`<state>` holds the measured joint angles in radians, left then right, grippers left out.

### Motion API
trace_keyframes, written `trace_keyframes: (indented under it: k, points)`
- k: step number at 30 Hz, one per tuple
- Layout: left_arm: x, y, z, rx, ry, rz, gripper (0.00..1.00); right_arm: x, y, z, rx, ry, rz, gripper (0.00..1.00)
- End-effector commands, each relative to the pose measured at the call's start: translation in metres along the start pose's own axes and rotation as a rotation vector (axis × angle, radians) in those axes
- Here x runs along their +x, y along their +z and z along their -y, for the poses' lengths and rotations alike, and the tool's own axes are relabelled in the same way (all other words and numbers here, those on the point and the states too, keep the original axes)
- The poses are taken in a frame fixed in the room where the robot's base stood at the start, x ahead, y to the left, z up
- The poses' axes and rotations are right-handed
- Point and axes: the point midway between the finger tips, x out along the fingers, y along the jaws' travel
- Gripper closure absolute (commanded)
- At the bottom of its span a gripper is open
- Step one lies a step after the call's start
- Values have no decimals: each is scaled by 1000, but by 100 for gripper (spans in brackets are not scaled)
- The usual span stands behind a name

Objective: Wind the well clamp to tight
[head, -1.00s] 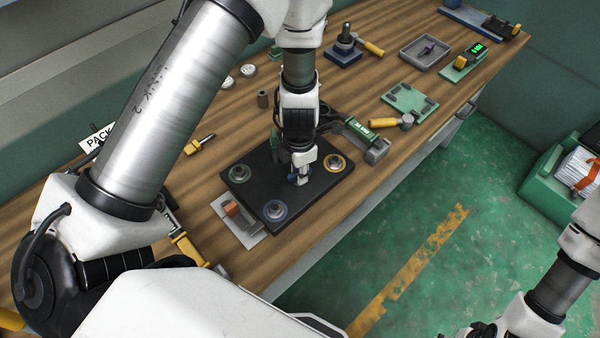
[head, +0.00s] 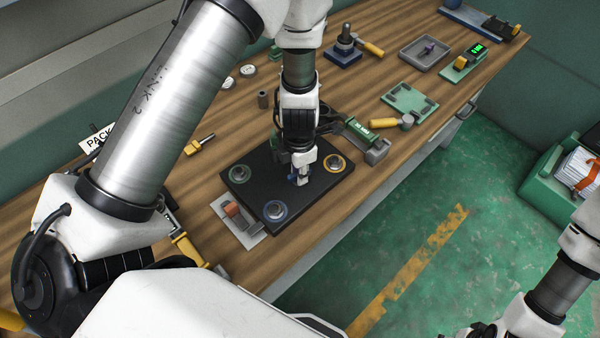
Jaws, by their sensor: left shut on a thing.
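A black plate (head: 300,205) lies on the wooden bench. It bears round knobs: one with a green ring (head: 239,174), one with a blue ring (head: 276,210) and one with a yellow ring (head: 334,163). My left gripper (head: 299,178) points down over the middle of the plate and is shut on a small part there, with a bit of blue showing beside the fingers. The gripper hides most of that part, so I cannot tell which clamp it is. My right arm shows at the lower right; its fingertips are not clear.
A grey plate with an orange-brown block (head: 232,209) sits at the black plate's left edge. A green tray (head: 409,99) and grey tray (head: 424,54) stand farther back.

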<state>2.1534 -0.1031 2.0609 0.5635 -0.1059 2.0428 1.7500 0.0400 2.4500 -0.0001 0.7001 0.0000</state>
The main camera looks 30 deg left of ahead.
Motion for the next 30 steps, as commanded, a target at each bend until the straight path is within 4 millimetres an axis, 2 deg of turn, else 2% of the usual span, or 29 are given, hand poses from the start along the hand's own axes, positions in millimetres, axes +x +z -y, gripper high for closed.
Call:
trace_keyframes:
  k: [8, 19, 27, 30]
  points:
    - [2, 0, 0, 375, -1, -1, 100, 14, 0, 0, 0, 0, 0, 41]
    - [2, -1, 1, 448, -2, -2, 100, 16, 0, 0, 0, 0, 0, 41]
    - [3, 0, 0, 794, -1, -1, 100, 30, 0, 0, 0, 0, 0, 41]
    - [1, -1, 1, 831, -2, -1, 100, 30, 0, 0, 0, 0, 0, 41]
